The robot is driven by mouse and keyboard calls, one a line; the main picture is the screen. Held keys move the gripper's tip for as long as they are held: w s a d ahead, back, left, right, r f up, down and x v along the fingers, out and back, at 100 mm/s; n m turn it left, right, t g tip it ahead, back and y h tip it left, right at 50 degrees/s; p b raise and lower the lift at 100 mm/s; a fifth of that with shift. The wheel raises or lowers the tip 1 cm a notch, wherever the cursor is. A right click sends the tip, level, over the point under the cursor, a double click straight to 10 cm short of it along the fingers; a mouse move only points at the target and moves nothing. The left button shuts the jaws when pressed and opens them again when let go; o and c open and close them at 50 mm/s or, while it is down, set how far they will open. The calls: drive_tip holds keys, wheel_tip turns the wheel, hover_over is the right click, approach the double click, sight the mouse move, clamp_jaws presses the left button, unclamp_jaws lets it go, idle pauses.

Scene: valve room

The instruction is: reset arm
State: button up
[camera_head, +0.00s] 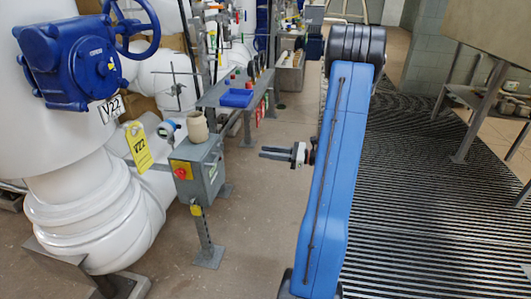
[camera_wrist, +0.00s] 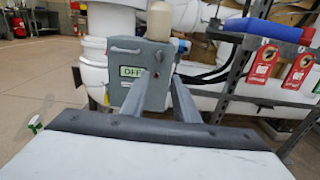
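My gripper (camera_head: 263,152) is at the end of my blue arm, which stands upright right of centre in the head view. Its two fingers point left, over the floor. In the wrist view, my gripper (camera_wrist: 158,88) shows two grey fingers spread apart with nothing held between them. A grey control box (camera_head: 206,170) on a post stands to the left of the fingers, apart from them in the head view. It also shows beyond the fingertips in the wrist view (camera_wrist: 155,58), with a green OFF label.
A beige object (camera_head: 197,126) stands on the control box. A blue tray (camera_head: 236,98) sits on a grey bench behind. Floor between box and arm is clear.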

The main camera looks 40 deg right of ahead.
idle(0.4)
drive_tip(key=s+a+r+n+g, duration=0.2)
drive_tip(key=s+a+n+g, duration=0.15)
drive_tip(key=a, duration=0.45)
drive_tip(key=s+a+r+n+g, duration=0.2)
drive_tip(key=a+n+g, duration=0.25)
drive_tip(key=a, duration=0.45)
drive_tip(key=s+a+r+n+g, duration=0.25)
drive_tip(key=a+n, duration=0.25)
drive_tip(key=a, duration=0.3)
drive_tip(key=s+a+r+n+h, duration=0.2)
drive_tip(key=s+n+h, duration=0.3)
drive_tip(key=s+n, duration=0.2)
drive_tip(key=s+a+r+n+t+h, duration=0.1)
drive_tip(key=s+a+r+n+h, duration=0.1)
drive_tip(key=s+n+h, duration=0.4)
drive_tip(key=shift+s+a+r+n, duration=0.15)
drive_tip(key=shift+s+r+n, duration=0.35)
drive_tip(key=shift+s+n, duration=1.4)
drive_tip(key=shift+s+m, duration=0.55)
drive_tip(key=shift+m, duration=0.05)
